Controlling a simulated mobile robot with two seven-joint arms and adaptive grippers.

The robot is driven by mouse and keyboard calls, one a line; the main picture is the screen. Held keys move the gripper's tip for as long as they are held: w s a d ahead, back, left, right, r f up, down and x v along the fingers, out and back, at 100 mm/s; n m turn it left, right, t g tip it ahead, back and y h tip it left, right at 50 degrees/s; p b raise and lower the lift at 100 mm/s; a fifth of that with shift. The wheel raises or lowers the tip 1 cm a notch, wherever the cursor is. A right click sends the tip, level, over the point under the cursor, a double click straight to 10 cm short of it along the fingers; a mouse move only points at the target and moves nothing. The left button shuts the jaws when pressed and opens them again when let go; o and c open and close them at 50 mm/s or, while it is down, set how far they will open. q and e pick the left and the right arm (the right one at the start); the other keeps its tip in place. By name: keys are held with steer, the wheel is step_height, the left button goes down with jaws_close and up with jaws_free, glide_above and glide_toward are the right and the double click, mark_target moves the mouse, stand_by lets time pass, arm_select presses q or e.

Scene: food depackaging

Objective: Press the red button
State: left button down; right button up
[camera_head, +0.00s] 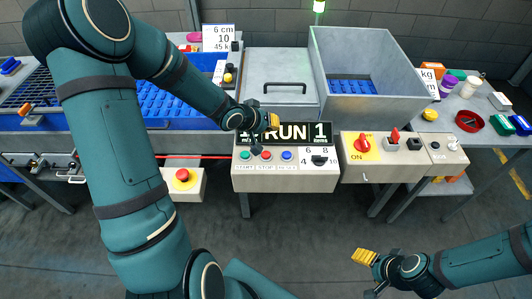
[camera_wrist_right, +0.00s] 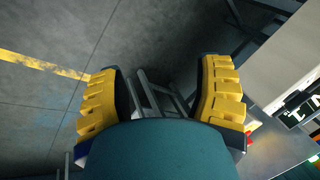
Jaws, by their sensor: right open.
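A small red button (camera_head: 266,155) sits on the light control panel (camera_head: 243,180), between a green button (camera_head: 245,155) and a blue button (camera_head: 287,155). A larger red mushroom button (camera_head: 182,175) on a yellow ring sits on a separate box at the left. My left gripper (camera_head: 265,124) is just above the small red button in the picture, in front of the RUN display; contact cannot be told. Its jaw opening is unclear. My right gripper (camera_head: 366,257) is low at the right, away from the panel. The right wrist view shows its yellow fingers spread and empty (camera_wrist_right: 160,95).
The RUN 1 display (camera_head: 300,134) stands behind the buttons. A black selector (camera_head: 319,161) and a red rotary switch (camera_head: 364,144) lie to the right. A grey bin (camera_head: 385,103) stands behind. Floor before the panel is clear.

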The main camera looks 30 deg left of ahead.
arm_select(q)
steer(key=b, duration=0.8)
glide_above(269, 153)
step_height(269, 153, down, 8)
steer(key=shift+d+r, duration=0.15)
steer(key=shift+f+b, duration=0.55)
steer(key=shift+b, duration=0.05)
stand_by(0.7)
steer(key=shift+f, duration=0.45)
